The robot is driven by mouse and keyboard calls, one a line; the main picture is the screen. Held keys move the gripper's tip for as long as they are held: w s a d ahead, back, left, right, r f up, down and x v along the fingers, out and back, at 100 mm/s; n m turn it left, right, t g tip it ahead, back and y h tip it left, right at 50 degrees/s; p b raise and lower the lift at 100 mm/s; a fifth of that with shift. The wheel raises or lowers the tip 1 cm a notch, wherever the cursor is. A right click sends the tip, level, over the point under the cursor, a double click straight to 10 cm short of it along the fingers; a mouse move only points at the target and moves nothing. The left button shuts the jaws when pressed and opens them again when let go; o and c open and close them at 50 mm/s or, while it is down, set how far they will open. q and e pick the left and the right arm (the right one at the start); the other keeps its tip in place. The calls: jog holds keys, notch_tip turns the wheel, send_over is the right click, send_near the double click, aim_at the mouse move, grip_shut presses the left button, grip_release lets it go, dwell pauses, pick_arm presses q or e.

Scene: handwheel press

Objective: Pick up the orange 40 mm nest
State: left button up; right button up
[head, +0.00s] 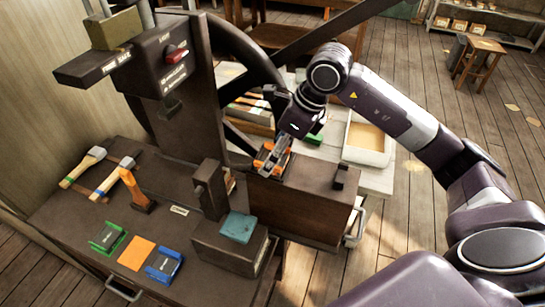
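My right gripper (270,162) points down over the top of a dark brown box (305,197), right of the press. Orange parts of what looks like the orange nest (284,161) show around its fingertips. The fingers hide much of this piece, and I cannot tell whether they are closed on it or only around it. On the bench at front left, a flat orange pad (137,253) lies bare between a green nest (108,238) and a blue nest (164,265). My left gripper is not in view.
The press (170,60) with its large handwheel (258,55) stands behind the bench. Two hammers (85,165) and an orange-brown upright piece (137,190) are on the bench. A teal pad (238,228) tops a block. A pale tray (367,143) stands beyond the box.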

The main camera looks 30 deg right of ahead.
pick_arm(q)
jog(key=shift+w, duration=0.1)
pick_arm(e)
jog(key=shift+c, duration=0.4)
jog(key=c, duration=0.8)
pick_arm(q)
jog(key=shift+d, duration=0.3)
pick_arm(e)
jog(key=c, duration=0.7)
jog(key=shift+w+r, duration=0.1)
jog(key=shift+r, duration=0.05)
jog(key=shift+c, duration=0.2)
